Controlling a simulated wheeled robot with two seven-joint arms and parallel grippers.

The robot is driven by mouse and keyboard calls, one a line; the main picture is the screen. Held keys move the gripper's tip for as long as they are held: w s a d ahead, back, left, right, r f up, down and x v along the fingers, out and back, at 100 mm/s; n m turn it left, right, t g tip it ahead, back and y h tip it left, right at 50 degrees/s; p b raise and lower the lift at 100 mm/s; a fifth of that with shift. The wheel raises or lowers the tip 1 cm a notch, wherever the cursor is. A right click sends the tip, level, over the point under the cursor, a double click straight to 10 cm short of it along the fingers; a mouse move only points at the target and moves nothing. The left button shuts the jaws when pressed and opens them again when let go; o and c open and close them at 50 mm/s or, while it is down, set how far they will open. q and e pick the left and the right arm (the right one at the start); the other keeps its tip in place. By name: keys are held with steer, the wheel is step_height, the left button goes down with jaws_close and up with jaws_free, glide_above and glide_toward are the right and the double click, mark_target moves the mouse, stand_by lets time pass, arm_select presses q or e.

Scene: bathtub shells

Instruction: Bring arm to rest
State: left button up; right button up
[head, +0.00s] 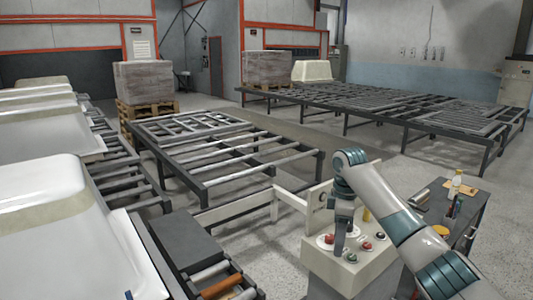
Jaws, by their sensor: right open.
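My right arm (405,225) comes in from the lower right of the head view, rises to a bent joint, then drops down. My left gripper is not in view.
White tub shells (45,205) stand on a roller conveyor at the left. A dark side table (455,205) with bottles and small items stands at the right. Wrapped pallets (143,82) and long racks (390,105) are behind.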

steer(key=s+a+f+m, duration=0.1)
steer(key=s+a+f, duration=0.25)
steer(key=f, duration=0.45)
steer(key=s+a+f, duration=0.2)
steer(key=s+f, duration=0.3)
steer(key=f, duration=0.4)
steer(key=s+a+f+m+t+y, duration=0.15)
steer(key=s+f+m, duration=0.25)
steer(key=s+f, duration=0.85)
steer(key=s+d+r+m+t+h, duration=0.1)
steer(key=s+d+m, duration=0.35)
steer(key=s, duration=1.05)
steer(key=s+d+m+t+h, duration=0.1)
steer(key=s+d+m, duration=0.35)
steer(key=s, duration=1.05)
step_height(320, 180, down, 28)
steer(key=s+n+g, duration=0.1)
steer(key=g, duration=0.1)
steer(key=s+d+f, duration=0.3)
steer(key=s+f, duration=1.5)
steer(key=shift+g+b, duration=0.3)
steer(key=shift+g, duration=0.05)
steer(key=shift+f, duration=0.1)
